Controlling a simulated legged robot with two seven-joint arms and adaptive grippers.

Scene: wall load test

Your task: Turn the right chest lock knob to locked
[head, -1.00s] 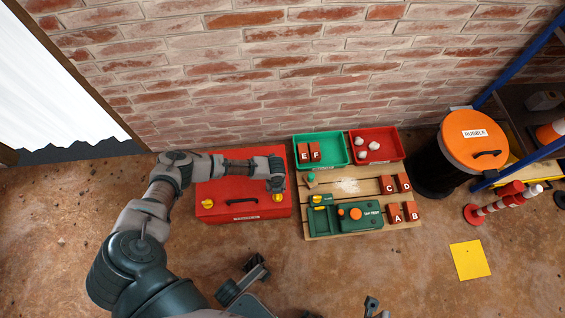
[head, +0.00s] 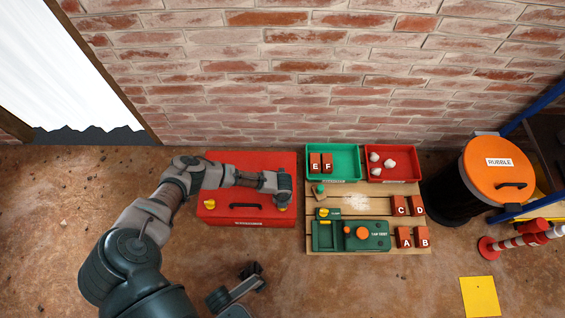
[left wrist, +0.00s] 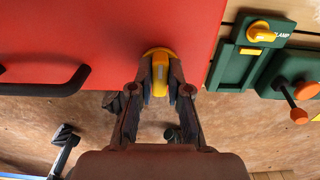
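The red chest (head: 220,211) stands on the floor against the brick wall. Its left yellow knob (head: 210,204) shows in the head view. In the head view, my left gripper (head: 283,203) reaches over the chest's right front corner and largely hides the right yellow knob. In the left wrist view, the right knob (left wrist: 160,75) sits between the two fingertips of my left gripper (left wrist: 160,88), its raised bar pointing roughly along the fingers. The fingers are close beside the bar. I cannot tell whether they press on it.
Right of the chest is a wooden board (head: 375,202) with a green tap-test unit (head: 377,240), lettered blocks and a clamp knob (left wrist: 262,31). Green (head: 343,161) and red (head: 407,172) trays stand behind. A rubble bin (head: 497,172) and striped post are further right. Front floor is mostly clear.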

